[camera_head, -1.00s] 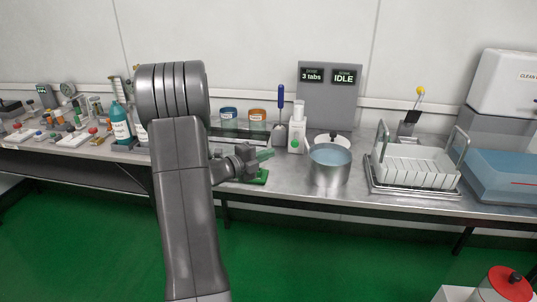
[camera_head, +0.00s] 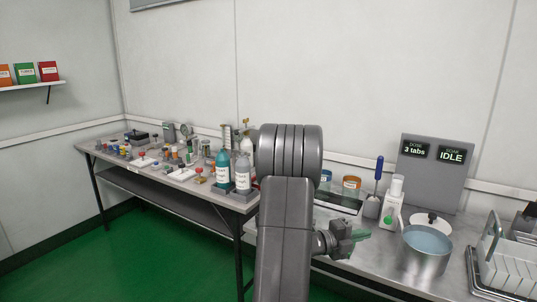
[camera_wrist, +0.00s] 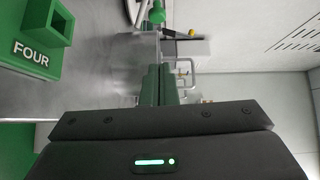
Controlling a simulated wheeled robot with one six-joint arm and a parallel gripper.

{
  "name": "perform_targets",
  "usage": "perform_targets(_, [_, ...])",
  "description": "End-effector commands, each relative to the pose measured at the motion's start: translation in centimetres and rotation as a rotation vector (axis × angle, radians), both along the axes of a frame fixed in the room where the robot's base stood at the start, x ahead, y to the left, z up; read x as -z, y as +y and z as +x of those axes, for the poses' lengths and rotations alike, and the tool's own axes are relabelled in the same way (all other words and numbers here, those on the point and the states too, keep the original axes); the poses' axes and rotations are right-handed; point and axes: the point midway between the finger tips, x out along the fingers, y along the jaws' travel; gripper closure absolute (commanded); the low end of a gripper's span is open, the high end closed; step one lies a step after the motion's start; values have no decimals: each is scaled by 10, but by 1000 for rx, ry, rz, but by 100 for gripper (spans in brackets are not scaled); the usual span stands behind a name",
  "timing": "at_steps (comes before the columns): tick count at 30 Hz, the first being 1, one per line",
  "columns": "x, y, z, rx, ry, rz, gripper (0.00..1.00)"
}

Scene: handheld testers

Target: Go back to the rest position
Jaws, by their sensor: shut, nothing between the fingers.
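My gripper (camera_head: 360,236) shows at the right of my grey arm in the head view, above the front part of the metal bench (camera_head: 452,270). Its green fingers (camera_wrist: 158,85) are together in the wrist view, with nothing between them. In the wrist view a green block marked FOUR (camera_wrist: 38,38) lies to the left, apart from the fingers. My arm hides part of the bench in the head view.
A pot of bluish liquid (camera_head: 425,252) stands right of my gripper, beside a white bottle (camera_head: 391,205). A dish rack (camera_head: 508,268) is at the far right. Teal (camera_head: 222,172) and white (camera_head: 242,174) bottles stand left of my arm. Green floor lies in front.

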Motion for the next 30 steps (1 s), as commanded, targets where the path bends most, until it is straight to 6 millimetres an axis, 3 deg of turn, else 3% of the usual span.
perform_targets(6, [-1, 27, -8, 0, 0, 0, 100])
perform_targets(15, [-1, 33, -10, 1, 0, 0, 100])
perform_targets(23, [-1, 30, -9, 2, 0, 0, 100])
perform_targets(30, [0, -1, -1, 6, -1, 0, 100])
